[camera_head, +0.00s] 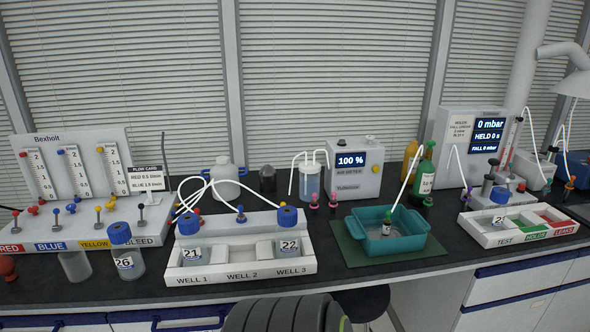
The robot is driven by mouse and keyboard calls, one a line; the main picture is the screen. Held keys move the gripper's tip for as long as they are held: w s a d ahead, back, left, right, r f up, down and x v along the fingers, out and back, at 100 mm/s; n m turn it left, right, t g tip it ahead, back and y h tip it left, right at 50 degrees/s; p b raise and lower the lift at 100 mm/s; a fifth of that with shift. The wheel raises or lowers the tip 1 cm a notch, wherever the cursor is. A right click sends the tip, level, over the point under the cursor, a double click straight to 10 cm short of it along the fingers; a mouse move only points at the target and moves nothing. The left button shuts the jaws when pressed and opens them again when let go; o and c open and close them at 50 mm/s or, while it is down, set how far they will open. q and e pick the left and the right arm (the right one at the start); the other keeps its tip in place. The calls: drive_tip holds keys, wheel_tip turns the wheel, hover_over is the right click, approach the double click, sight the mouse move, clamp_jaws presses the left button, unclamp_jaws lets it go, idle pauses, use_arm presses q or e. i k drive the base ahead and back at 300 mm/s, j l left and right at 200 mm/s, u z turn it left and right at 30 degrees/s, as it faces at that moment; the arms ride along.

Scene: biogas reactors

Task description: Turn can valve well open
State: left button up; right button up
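A green can-like cylinder (425,170) with a white label stands upright behind the teal tub, right of centre. A white tube ends near the can's left side and runs down to a small dark bottle (388,228) in the teal tub (422,222). Neither of my grippers is in view.
A yellow bottle (410,154) stands just left of the can, a display box (470,148) reading 0 mbar to its right. A meter (355,170) shows 100 %. A three-well rack (240,270) holds bottles 21 and 22.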

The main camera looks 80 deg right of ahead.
sight(430, 143)
drive_tip(key=z, duration=3.6)
drive_tip(key=i+l+u, duration=0.1)
drive_tip(key=i+l, duration=0.15)
drive_tip(key=l, duration=0.15)
